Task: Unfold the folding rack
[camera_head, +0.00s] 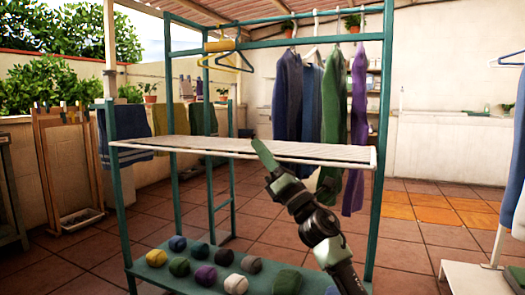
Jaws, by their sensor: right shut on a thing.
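The folding rack (210,145) is a white slatted panel. It lies about level across the teal frame, at mid height, with its front bar facing me. My right gripper (264,158) reaches up from the lower right and is shut on the rack's front bar, near the middle. The gripper covers a small part of that bar. My left gripper is not in view.
The teal frame's posts (380,130) stand at both sides. Clothes (288,95) hang from the top rail behind the rack.

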